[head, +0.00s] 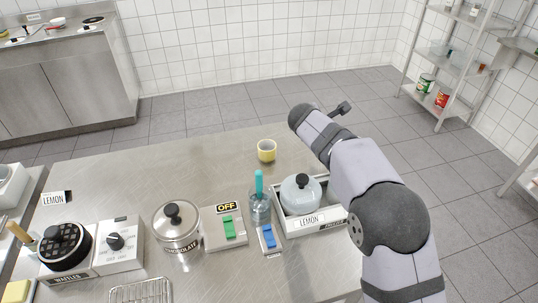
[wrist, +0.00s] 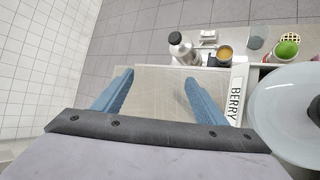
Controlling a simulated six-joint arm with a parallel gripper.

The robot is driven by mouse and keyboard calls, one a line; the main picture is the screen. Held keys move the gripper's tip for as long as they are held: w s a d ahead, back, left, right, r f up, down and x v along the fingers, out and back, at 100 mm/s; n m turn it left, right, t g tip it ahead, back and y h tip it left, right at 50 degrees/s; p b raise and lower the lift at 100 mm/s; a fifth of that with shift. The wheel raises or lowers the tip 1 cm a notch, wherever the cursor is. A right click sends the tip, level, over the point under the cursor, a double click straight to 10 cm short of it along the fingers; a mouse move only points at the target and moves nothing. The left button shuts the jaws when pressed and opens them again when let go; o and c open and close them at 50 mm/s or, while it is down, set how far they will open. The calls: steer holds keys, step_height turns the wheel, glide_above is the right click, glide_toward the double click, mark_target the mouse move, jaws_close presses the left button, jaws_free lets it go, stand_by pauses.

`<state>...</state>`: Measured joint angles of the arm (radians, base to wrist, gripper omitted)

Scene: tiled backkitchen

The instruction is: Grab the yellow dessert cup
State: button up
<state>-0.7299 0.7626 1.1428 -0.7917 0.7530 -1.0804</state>
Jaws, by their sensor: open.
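The small yellow dessert cup (head: 267,150) stands upright on the steel counter near its far edge, in the head view. My arm reaches in from the right, and its forward end is to the right of the cup; its fingers cannot be made out there. In the wrist view my gripper (wrist: 158,77) is open, with two blue fingers spread wide and only bare counter between them. A small amber-yellow cup (wrist: 225,52) shows beyond the right finger there; I cannot tell whether it is the same cup.
A lidded pale pot (head: 301,195) sits in a white tray (head: 335,220) beside my arm. A teal-handled tool stands in a glass jar (head: 260,207). A chocolate pot (head: 177,226) and switch box (head: 225,230) are nearer. The counter left of the yellow cup is clear.

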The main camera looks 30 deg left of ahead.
steer(key=s+a+n, duration=0.1)
steer(key=s+a, duration=0.1)
steer(key=a, duration=0.1)
steer(key=s+a+n+t, duration=0.1)
steer(key=s+a+n, duration=0.1)
steer(key=a, duration=0.1)
steer(key=s+a+n, duration=0.2)
steer(key=a, duration=0.2)
steer(key=shift+s+r+t+h, duration=0.15)
steer(key=shift+s+t+h, duration=0.1)
steer(key=shift+t+h, duration=0.05)
steer(key=s+a+r+n+t+h+b, duration=0.1)
steer(key=s+a+r+n+t, duration=0.3)
steer(key=s+a, duration=0.45)
steer(key=g, duration=0.2)
glide_toward(261, 154)
steer(key=p+x, duration=0.1)
steer(key=x, duration=0.2)
steer(key=shift+w+d+f, duration=0.15)
steer(key=shift+w+f, duration=0.05)
steer(key=shift+f, duration=0.15)
steer(key=shift+m+t, duration=0.3)
steer(key=shift+p+x, duration=0.85)
steer(key=shift+x, duration=2.85)
steer(key=c, duration=1.2)
steer(key=shift+o, duration=0.2)
steer(key=shift+r, duration=0.15)
